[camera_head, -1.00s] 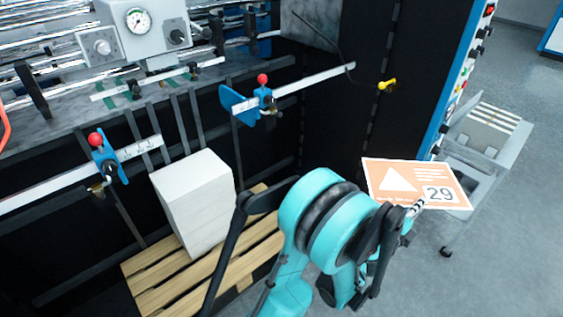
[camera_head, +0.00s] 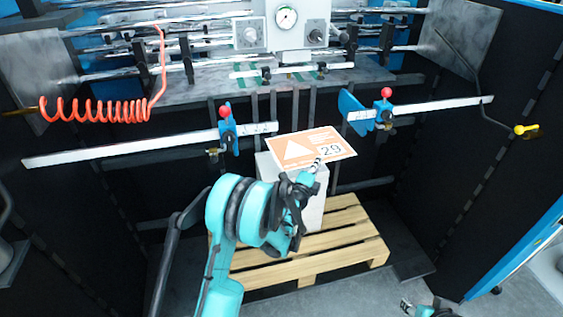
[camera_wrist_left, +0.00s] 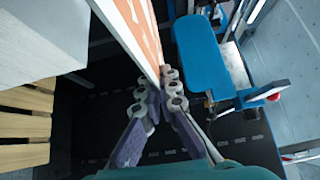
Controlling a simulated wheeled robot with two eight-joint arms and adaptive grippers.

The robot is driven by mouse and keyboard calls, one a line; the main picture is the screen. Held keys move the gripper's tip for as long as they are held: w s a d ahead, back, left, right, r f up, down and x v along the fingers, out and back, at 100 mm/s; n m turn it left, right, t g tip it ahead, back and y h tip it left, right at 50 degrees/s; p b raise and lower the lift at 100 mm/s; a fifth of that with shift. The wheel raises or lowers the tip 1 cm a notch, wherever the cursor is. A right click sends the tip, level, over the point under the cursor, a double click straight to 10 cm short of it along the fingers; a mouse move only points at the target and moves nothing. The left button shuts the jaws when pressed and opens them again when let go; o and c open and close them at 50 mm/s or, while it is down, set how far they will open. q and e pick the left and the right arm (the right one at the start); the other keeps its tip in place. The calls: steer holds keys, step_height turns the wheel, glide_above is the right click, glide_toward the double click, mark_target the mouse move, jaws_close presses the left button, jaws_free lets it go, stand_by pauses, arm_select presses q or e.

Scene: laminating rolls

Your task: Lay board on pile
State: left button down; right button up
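The board (camera_head: 309,147) is a thin orange and white sheet with a triangle and the number 29. My left gripper (camera_head: 317,163) is shut on its near right edge; the left wrist view shows the board (camera_wrist_left: 146,35) edge-on between the fingers (camera_wrist_left: 172,88). The pile (camera_head: 313,212) is a tall white stack standing on a wooden pallet (camera_head: 350,236). In the head view the board overlaps the pile's top. In the left wrist view the board is apart from the pile (camera_wrist_left: 40,40), with a dark gap between. My right gripper (camera_head: 408,304) shows only partly at the bottom edge.
Two white rails with blue stops, the left stop (camera_head: 228,129) and the right stop (camera_head: 355,113), flank the space above the pile. A gauge box (camera_head: 287,25) stands behind. An orange coiled hose (camera_head: 105,112) hangs at left, and a yellow-tipped lever (camera_head: 525,130) at right.

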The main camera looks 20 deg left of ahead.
arm_select(q)
steer(key=w+f+m+h+p, duration=0.15)
steer(key=w+f, duration=0.45)
steer(key=w, duration=0.6)
steer(key=s+a+f+b, duration=0.6)
steer(key=a+f, duration=0.3)
steer(key=f, duration=0.2)
steer(key=shift+s, duration=0.35)
steer(key=shift+f, duration=0.15)
steer(key=shift+f, duration=0.15)
steer(key=c, duration=1.8)
jaws_free()
steer(key=shift+o, duration=0.4)
